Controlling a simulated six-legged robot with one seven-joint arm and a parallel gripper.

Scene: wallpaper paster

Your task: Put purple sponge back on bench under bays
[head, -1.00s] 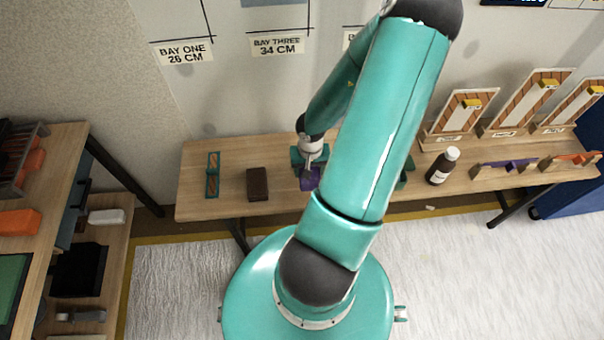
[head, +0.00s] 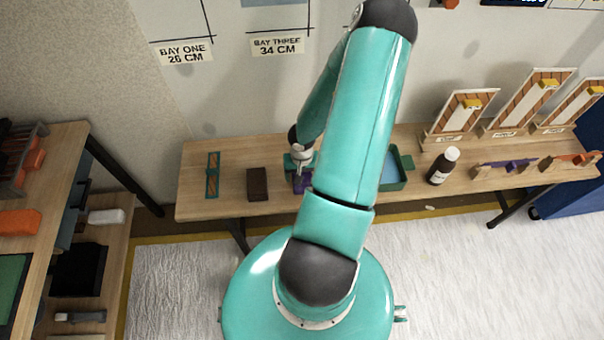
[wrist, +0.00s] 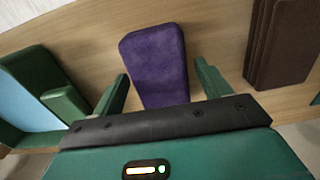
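The purple sponge (head: 304,186) is at the wooden bench (head: 226,207) under the bay labels, between a dark brown block and a green tray. In the wrist view the sponge (wrist: 157,62) appears to lie flat on the wood. My gripper (head: 299,172) is over it, partly hidden by its own wrist. In the wrist view my gripper (wrist: 163,72) is open, with one finger on each side of the sponge and a visible gap at both sides.
The dark brown block (head: 257,184) is close on the left; the green tray (head: 407,163) with a pale blue inside is on the right. A brown bottle (head: 442,167) stands farther right. A teal strip tool (head: 212,176) lies at the bench's left end.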

